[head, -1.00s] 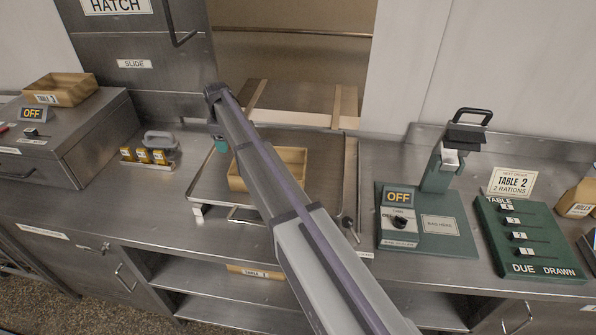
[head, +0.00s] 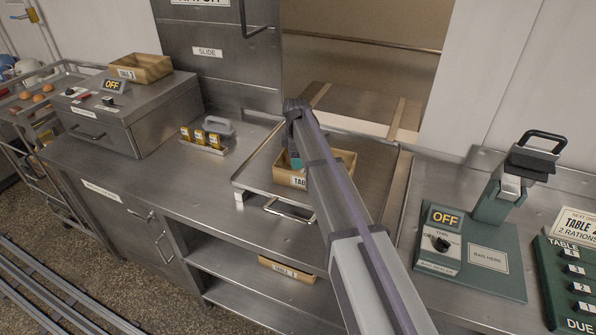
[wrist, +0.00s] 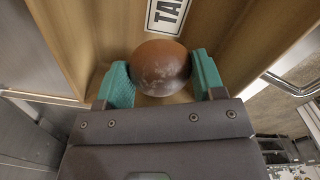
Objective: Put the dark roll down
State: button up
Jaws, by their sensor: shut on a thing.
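The dark roll (wrist: 160,68) is round and brown with pale dusting. It shows in the wrist view between the two teal fingers of my gripper (wrist: 160,80), which is shut on it. Around it are the wooden walls of a box (wrist: 112,28) with a label starting "TA". I cannot tell whether the roll touches the box floor. In the head view the wooden box (head: 284,174) stands on a steel tray (head: 250,178) in front of the hatch. My gripper (head: 296,161) is at the box's left part, mostly hidden by my arm, and the roll is hidden there.
A bagging device (head: 478,252) marked OFF stands right of the tray. A small rack (head: 205,145) of yellow-labelled pieces is left of it. Another wooden box (head: 140,68) sits on a steel oven-like unit (head: 150,110). A trolley with rolls (head: 38,98) is far left.

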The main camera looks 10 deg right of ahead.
notch_tip(320, 180, down, 4)
jog(key=b, duration=0.2)
jog(key=shift+r+b, duration=0.15)
jog(key=shift+b, duration=0.15)
jog(key=shift+r+p, duration=0.3)
jog(key=shift+f, duration=0.25)
jog(key=o, duration=0.9)
jog(key=shift+r, duration=0.1)
